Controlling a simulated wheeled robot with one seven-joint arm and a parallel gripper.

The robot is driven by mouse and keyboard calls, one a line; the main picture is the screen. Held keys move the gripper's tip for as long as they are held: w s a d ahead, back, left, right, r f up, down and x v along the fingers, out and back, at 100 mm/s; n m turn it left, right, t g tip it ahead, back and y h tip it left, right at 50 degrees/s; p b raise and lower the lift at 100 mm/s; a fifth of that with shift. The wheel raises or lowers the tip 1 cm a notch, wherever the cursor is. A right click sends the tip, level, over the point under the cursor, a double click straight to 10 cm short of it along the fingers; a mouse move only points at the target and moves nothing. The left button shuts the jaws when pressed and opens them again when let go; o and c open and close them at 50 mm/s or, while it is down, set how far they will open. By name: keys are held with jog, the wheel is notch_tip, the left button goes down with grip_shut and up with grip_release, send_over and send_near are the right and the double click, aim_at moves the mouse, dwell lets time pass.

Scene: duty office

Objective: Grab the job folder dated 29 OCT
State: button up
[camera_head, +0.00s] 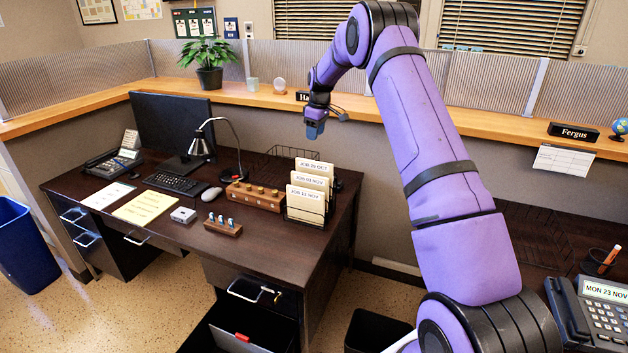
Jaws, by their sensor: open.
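The job folder marked 29 OCT (322,168) is the rearmost of three cream folders in a black wire rack at the right end of the dark desk. In front of it stand the folder marked 03 NOV (310,181) and the folder marked 12 NOV (305,196), which hide most of its lower part. My gripper (315,132) hangs in the air above the rack, pointing down, apart from the folders. It is open, with nothing seen in it; its fingers look small and dark blue here.
A wooden block with several knobs (255,196) stands left of the rack, and a wire tray (292,152) lies behind. A desk lamp (199,147) and monitor (172,128) stand further left. The wooden ledge (420,114) runs behind my gripper.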

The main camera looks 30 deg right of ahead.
send_over(315, 162)
jog(key=s, duration=0.1)
notch_tip(315, 162, down, 6)
jog(key=r, duration=0.1)
jog(key=shift+w+f, duration=0.25)
jog(key=shift+f, duration=1.55)
jog(key=shift+w+f, duration=0.3)
jog(key=shift+f, duration=1.5)
jog(key=shift+w+f, duration=0.25)
jog(key=shift+f, duration=1.55)
grip_shut()
